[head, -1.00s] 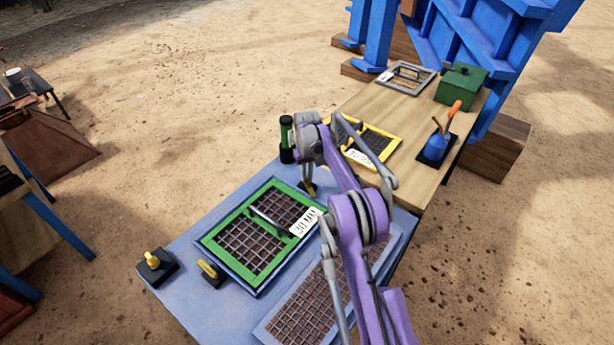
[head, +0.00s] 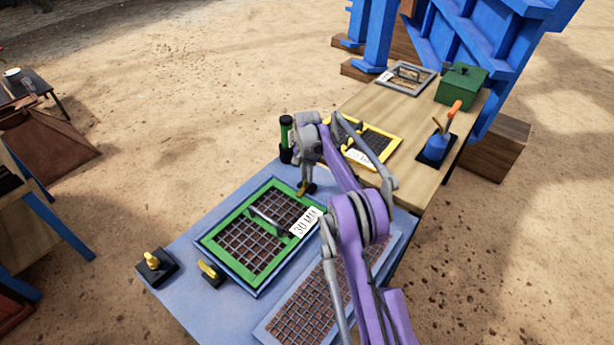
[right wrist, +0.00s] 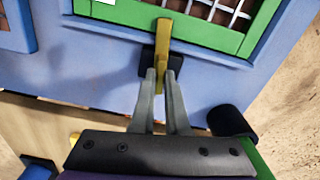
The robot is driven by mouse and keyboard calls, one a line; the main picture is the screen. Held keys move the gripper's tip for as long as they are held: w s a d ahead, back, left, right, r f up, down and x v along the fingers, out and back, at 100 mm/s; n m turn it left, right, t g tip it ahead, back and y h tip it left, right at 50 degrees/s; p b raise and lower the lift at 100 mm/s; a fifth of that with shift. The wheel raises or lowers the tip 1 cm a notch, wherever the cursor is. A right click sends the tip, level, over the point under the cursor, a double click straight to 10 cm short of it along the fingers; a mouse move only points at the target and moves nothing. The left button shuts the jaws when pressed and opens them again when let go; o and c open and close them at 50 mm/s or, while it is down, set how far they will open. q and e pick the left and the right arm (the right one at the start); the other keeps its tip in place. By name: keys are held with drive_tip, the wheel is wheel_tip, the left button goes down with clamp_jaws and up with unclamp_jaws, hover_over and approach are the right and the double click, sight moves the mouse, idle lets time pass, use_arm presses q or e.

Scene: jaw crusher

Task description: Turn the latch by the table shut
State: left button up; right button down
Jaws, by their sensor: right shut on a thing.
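The yellow latch (head: 302,191) sits on a small dark base at the far edge of the green-framed screen (head: 207,240), on the side toward the wooden table (head: 363,103). My right gripper (head: 307,182) comes down on the latch from above. In the right wrist view, the gripper fingers (right wrist: 164,82) are shut on the near end of the yellow latch bar (right wrist: 163,45). The bar points toward the screen, and its far end overlaps the green frame edge. The fingers hide part of the dark base. My left gripper is not in view.
A second yellow latch (head: 208,269) stands at the screen's near side, and a yellow knob on a black block (head: 154,262) at the left corner. A green cylinder (head: 286,135) stands close left of my gripper. The wooden table carries a yellow-framed screen (head: 384,134) and an oil can (head: 437,147).

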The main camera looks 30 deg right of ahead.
drive_tip(key=shift+m, duration=0.8)
drive_tip(key=c, duration=0.9)
unclamp_jaws()
wheel_tip(320, 180, up, 11)
drive_tip(key=shift+f+p, duration=0.1)
drive_tip(key=shift+p, duration=0.3)
